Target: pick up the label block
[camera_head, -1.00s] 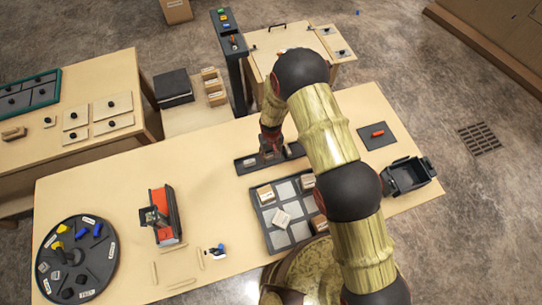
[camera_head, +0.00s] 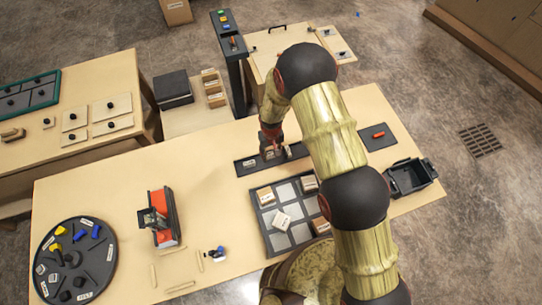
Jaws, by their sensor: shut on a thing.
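A dark strip rack (camera_head: 246,167) lies on the table, with a small pale label block (camera_head: 250,163) on its left part. My gripper (camera_head: 270,154) points down at the middle of the rack. It is shut on a label block, which is mostly hidden by the fingers. I cannot tell whether the held block touches the rack.
A dark grid tray (camera_head: 268,218) in front of the rack holds several pale blocks. An orange and dark device (camera_head: 164,216) and a round dark turntable (camera_head: 75,262) stand to the left. A dark bin (camera_head: 410,177) and a pad with an orange piece (camera_head: 378,134) are at the right.

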